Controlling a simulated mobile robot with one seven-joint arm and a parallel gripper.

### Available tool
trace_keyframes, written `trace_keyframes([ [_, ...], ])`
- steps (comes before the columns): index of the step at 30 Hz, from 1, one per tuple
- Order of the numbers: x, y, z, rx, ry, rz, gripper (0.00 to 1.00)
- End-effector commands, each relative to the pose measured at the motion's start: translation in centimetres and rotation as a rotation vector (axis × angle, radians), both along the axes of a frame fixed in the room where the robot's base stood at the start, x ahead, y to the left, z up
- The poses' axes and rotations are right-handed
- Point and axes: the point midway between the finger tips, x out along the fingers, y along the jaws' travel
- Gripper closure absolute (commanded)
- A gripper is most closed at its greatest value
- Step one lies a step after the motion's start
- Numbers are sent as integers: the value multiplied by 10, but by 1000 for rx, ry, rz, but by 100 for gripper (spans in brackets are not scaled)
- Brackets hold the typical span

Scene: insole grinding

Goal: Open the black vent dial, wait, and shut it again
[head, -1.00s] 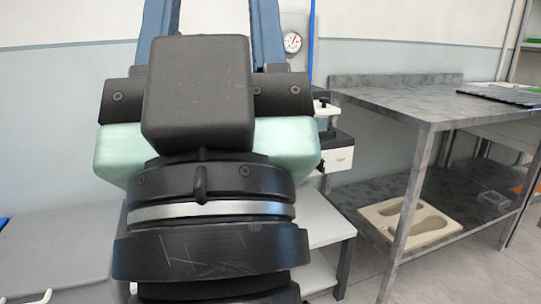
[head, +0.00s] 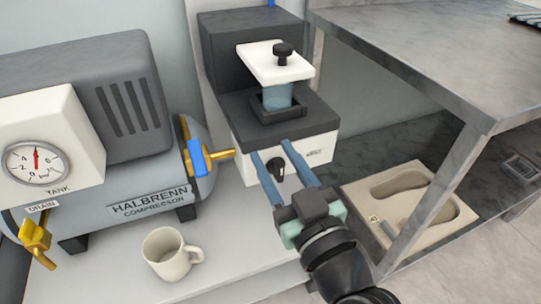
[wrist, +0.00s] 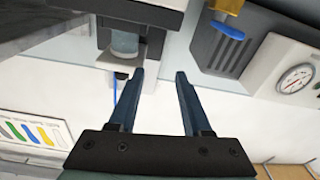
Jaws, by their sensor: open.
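The black vent dial (head: 277,170) is a small knob with a pale mark on the white front face of a grey-and-white machine (head: 240,158). My gripper (head: 272,150) is open, its two blue fingers apart and pointing toward that front. In the head view the dial shows between the fingers; whether they touch it or are only in front of it, I cannot tell. In the wrist view my gripper (wrist: 160,74) has nothing between its fingers, and I cannot make out the dial there.
A grey compressor (head: 150,190) with a pressure gauge (head: 36,162), yellow valves and a blue lever (head: 198,157) stands left of the machine. A white mug (head: 170,254) stands in front of it. A metal table (head: 430,75) with a beige insole mould (head: 415,195) beneath is at right.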

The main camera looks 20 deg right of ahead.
Motion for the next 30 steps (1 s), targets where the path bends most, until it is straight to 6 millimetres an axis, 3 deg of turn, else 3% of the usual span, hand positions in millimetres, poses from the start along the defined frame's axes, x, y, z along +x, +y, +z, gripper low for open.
trace_keyframes([
  [1,-16,-14,-34,30,50,-7,51],
  [4,-43,-28,-74,71,85,-9,51],
  [7,-65,-36,-99,102,95,-15,51],
  [12,-78,-40,-113,122,90,-24,51],
  [17,-60,-39,-112,120,87,-21,51],
  [30,27,-36,-112,120,87,-21,51],
])
